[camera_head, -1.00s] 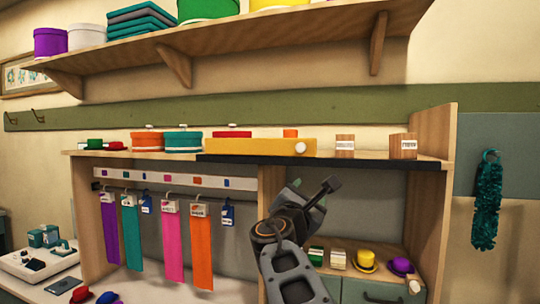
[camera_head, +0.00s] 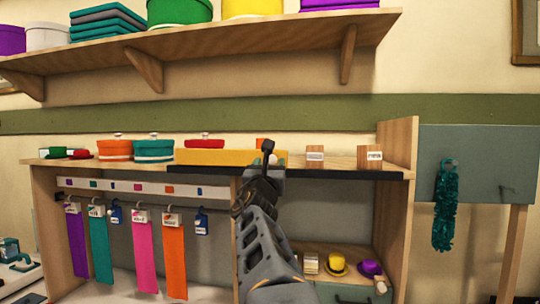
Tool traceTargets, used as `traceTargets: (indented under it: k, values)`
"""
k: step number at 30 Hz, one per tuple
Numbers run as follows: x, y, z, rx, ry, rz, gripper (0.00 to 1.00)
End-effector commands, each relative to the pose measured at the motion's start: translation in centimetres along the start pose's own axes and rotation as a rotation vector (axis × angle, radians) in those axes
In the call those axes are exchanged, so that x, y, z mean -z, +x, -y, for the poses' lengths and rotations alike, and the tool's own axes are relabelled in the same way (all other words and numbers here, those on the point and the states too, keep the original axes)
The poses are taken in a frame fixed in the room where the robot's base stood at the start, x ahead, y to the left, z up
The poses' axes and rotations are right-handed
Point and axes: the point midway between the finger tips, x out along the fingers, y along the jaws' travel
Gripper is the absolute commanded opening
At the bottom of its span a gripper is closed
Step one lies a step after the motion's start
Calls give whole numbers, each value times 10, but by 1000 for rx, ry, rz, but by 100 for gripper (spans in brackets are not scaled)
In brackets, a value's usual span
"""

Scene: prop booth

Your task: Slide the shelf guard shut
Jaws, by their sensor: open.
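The shelf guard appears to be the long yellow panel (camera_head: 215,157) along the front of the counter top, left of the middle. It has a pale round knob (camera_head: 273,160) near its right end. My gripper (camera_head: 268,158) is raised in front of this right end, overlapping the knob in the picture. Its jaws are open, with a dark finger standing up beside the knob. I cannot tell whether the fingers touch the knob. The gripper hides part of the panel's right end.
A black strip (camera_head: 340,172) runs along the counter's front edge. Behind the panel are a red tin (camera_head: 204,143) and an orange item (camera_head: 262,143). Wooden labelled blocks (camera_head: 315,156) stand to the right. Coloured strips (camera_head: 143,240) hang below left. A wooden end panel (camera_head: 400,150) closes the right side.

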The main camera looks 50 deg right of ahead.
Motion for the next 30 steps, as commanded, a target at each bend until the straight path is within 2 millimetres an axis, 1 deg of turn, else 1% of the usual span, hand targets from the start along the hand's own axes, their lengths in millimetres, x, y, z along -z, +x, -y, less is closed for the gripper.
traceTargets:
  k: [1, 3, 7, 12, 20, 30]
  values:
    - [-2, 9, 1, 1, -2, -2, 55]
    - [-1, 17, 0, 2, -1, -2, 55]
    - [0, 26, 0, 2, -1, -1, 55]
    - [0, 32, 1, 2, 1, 0, 55]
    - [0, 32, 1, 1, 1, 0, 55]
    - [0, 32, 1, 1, 1, 0, 24]
